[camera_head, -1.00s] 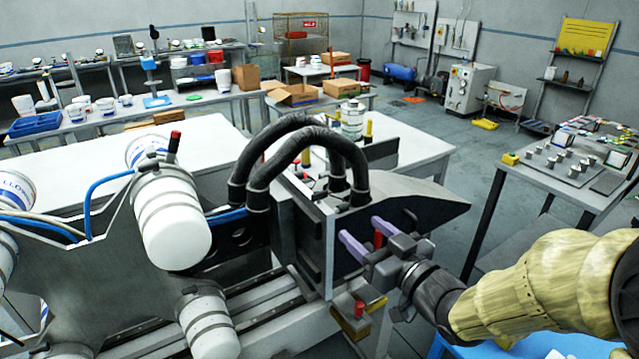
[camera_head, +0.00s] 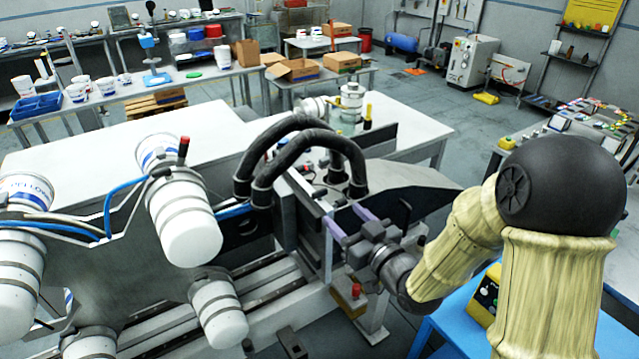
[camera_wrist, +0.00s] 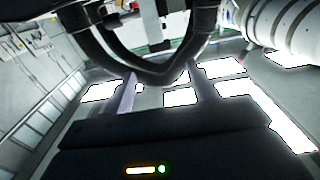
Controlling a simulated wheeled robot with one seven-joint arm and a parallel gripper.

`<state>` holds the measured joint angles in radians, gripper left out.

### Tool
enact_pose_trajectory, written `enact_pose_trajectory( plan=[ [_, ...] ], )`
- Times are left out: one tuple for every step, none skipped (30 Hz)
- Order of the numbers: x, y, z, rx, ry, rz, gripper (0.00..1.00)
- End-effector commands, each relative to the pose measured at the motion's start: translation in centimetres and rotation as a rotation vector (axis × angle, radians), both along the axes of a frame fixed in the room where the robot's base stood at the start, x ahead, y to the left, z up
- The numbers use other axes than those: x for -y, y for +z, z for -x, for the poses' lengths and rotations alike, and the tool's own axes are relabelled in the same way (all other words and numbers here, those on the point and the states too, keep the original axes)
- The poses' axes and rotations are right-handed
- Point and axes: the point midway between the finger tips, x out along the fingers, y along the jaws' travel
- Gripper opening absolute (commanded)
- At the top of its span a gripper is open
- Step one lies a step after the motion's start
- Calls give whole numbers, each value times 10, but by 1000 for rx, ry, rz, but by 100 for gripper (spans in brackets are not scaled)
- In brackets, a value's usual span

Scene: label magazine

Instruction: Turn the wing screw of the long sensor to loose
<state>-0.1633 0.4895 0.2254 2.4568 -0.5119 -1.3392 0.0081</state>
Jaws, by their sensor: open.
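My gripper (camera_head: 345,216) is open, its two purple fingers apart with nothing between them that I can make out. It is at the right side of the grey machine housing (camera_head: 313,240), close to its plates and below the two black hoses. In the wrist view the fingers of my gripper (camera_wrist: 160,74) point toward a black hose loop (camera_wrist: 155,68). I cannot tell whether they touch anything. I cannot pick out the long sensor or its wing screw for certain in either view; the housing and hoses may hide them.
Black hoses (camera_head: 290,135) arch above my gripper. A red knob on a small yellow-sided box (camera_head: 350,303) sits below it. White rolls (camera_head: 190,232) on a grey frame stand at left.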

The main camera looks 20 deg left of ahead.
Motion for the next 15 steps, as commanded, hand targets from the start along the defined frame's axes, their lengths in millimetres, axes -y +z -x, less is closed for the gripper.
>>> enact_pose_trajectory(
  plan=[
    [-8, 3, -6, -1, 4, -1, 58],
    [-12, 3, -9, 1, 3, -1, 58],
    [-17, 3, -14, 0, 2, -1, 58],
    [-22, 3, -17, 0, 3, -1, 58],
    [-25, 3, -21, 0, 3, 0, 58],
    [-31, 3, -26, 0, 3, 0, 58],
    [-35, 3, -29, 1, 2, -1, 58],
    [-39, 3, -32, 1, 2, -2, 58],
    [-44, 3, -37, 1, 2, -1, 58],
    [-48, 3, -40, 1, 2, -1, 58],
    [-52, 3, -44, 1, 2, -1, 58],
    [-58, 3, -48, 1, 3, -1, 58],
    [-62, 4, -52, 1, 2, -2, 58],
    [-65, 3, -55, 0, 2, -1, 58],
    [-69, 3, -59, 1, 1, -1, 58]
  ],
)
